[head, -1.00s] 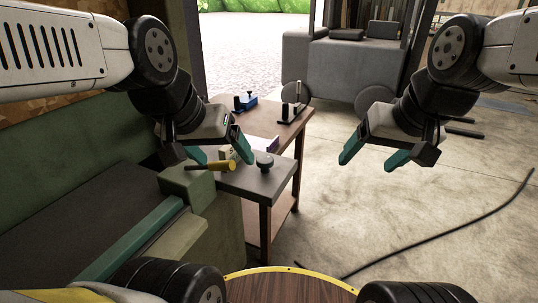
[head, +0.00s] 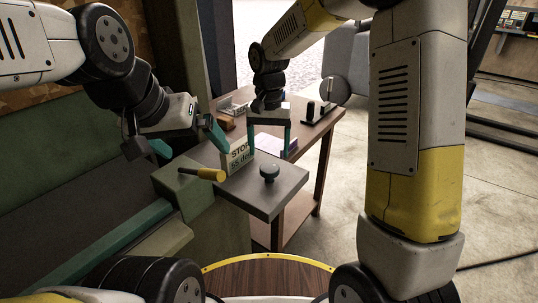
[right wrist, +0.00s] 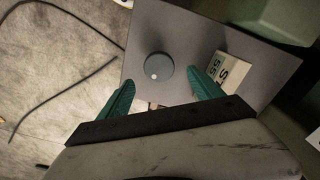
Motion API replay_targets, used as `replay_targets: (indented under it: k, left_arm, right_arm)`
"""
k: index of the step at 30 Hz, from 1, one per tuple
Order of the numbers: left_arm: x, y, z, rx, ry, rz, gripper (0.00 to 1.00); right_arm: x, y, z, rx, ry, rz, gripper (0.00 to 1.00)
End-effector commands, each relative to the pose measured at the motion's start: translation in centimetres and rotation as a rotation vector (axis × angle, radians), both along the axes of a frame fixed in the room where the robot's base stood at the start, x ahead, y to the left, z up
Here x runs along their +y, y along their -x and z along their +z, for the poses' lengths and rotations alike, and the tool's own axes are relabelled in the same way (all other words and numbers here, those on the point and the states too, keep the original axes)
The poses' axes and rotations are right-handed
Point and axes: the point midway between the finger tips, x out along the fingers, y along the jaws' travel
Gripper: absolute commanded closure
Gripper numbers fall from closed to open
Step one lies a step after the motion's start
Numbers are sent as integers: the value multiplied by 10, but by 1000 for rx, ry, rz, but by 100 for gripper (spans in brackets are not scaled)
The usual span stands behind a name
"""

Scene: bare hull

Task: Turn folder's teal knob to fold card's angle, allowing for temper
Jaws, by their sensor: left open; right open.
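A round dark teal-grey knob (head: 269,172) stands on the folder's grey plate (head: 262,195). The right wrist view shows the knob (right wrist: 158,66) from above, with a white dot on its top. A card (head: 237,156) reading "STOP" and what looks like "55 deg" stands on the plate, left of the knob. My right gripper (head: 269,150) is open and points down behind the knob in the head view. In the right wrist view its teal fingers (right wrist: 161,80) are on either side below the knob, apart from it. My left gripper (head: 190,146) is open and empty above the folder's green body.
A yellow-handled lever (head: 208,174) juts toward the plate from a green block (head: 183,186). A wooden table (head: 303,140) behind holds a brown block (head: 227,124), pale sheets (head: 275,144) and a black stand with posts (head: 318,113). Concrete floor is open at right.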

Motion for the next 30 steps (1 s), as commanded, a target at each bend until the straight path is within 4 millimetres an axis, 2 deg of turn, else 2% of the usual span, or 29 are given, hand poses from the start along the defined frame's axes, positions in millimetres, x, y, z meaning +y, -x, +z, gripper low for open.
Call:
replay_targets:
  k: [6, 12, 22, 23, 30]
  left_arm:
    - [0, 0, 0, 0, 0, 0, 0]
    - [0, 0, 0, 0, 0, 0, 0]
    - [0, 0, 0, 0, 0, 0, 0]
    - [0, 0, 0, 0, 0, 0, 0]
    - [0, 0, 0, 0, 0, 0, 0]
  right_arm:
    - [-1, 1, -37, 3, 1, -1, 25]
    - [-1, 0, -59, 1, 0, 0, 25]
    - [-1, 0, -65, 0, -1, 0, 25]
    - [-1, 0, -65, -1, -1, 0, 27]
    - [-1, 0, -64, -1, -1, 0, 74]
